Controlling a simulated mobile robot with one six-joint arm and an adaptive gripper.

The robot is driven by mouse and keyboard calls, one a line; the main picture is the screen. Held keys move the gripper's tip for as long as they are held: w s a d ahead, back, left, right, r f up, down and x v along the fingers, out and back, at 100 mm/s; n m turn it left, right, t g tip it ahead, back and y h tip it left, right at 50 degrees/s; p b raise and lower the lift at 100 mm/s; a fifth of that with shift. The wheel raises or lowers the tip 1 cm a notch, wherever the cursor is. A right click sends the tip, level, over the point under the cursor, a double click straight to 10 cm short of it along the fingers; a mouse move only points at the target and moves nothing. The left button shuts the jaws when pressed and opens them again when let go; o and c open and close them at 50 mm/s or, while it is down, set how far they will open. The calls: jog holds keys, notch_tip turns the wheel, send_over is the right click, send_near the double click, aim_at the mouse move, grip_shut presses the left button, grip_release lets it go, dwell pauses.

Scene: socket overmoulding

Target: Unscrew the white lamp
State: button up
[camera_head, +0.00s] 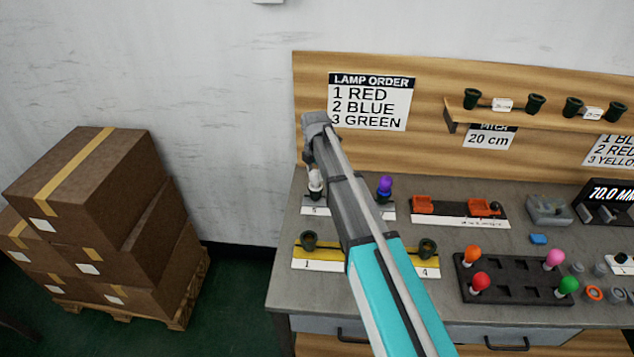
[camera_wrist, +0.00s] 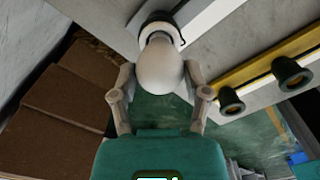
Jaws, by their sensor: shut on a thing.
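The white lamp (camera_wrist: 160,68) shows large in the wrist view, its rounded bulb between the two fingers of my gripper (camera_wrist: 160,95), which is shut on it. Its base meets a dark round socket (camera_wrist: 158,20) on a pale strip. In the head view the white lamp (camera_head: 315,184) stands at the left of the grey strip marked 5 (camera_head: 318,210), at the back left of the workbench. My arm reaches over the bench and partly hides the strip; the fingertips are hard to make out there.
A purple lamp (camera_head: 384,186) stands on the same row to the right. A yellow strip (camera_head: 320,264) with dark sockets lies in front. A black tray (camera_head: 515,285) holds orange, red, pink and green lamps. Stacked boxes (camera_head: 90,190) stand on the floor at left.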

jog(key=shift+n, duration=0.7)
jog(key=o, duration=1)
jog(key=shift+o, duration=0.2)
